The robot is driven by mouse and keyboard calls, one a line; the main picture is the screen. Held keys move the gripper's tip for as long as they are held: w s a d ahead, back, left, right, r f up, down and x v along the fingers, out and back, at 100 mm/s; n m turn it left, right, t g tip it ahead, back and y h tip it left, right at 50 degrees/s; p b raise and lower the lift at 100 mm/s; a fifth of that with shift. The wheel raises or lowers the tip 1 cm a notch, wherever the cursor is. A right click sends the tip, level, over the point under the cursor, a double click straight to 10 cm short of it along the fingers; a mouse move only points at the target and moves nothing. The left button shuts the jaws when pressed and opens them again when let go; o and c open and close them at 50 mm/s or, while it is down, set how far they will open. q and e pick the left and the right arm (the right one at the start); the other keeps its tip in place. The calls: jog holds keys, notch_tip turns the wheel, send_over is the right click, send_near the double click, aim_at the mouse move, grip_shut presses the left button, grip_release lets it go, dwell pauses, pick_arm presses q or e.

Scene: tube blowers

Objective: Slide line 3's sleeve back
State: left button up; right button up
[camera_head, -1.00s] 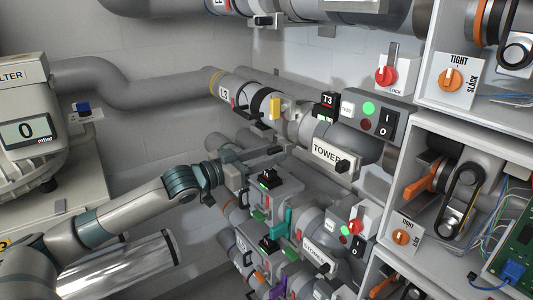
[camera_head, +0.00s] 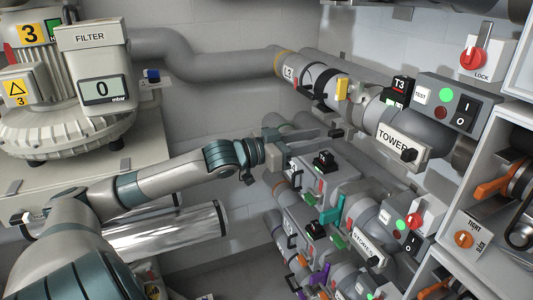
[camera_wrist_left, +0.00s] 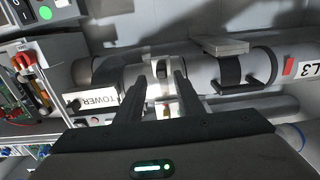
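Line 3's pipe carries the L3 label (camera_head: 289,72) in the head view. Beside the label is the grey sleeve (camera_head: 304,76) with a black band (camera_head: 322,82), and to its right a yellow tab (camera_head: 342,89). In the left wrist view the black handle (camera_wrist_left: 230,76) and L3 label (camera_wrist_left: 314,72) lie right of the fingers. My left gripper (camera_head: 335,133) is just below this pipe, apart from the sleeve as far as I can tell. In the wrist view its two fingers (camera_wrist_left: 163,92) stand apart with nothing clearly between them. My right gripper is not in view.
The TOWER plate (camera_head: 397,140), T3 box (camera_head: 401,88) and switch panel (camera_head: 447,104) sit along the pipe to the right. Lower lines with black clamps (camera_head: 324,160) crowd beneath my left gripper. The filter unit (camera_head: 97,70) stands at the left.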

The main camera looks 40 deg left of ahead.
pick_arm(q)
jog(key=v, duration=1.3)
jog(key=shift+b, duration=0.3)
dwell(0.8)
jog(key=shift+s+d, duration=0.1)
jog(key=shift+s, duration=0.05)
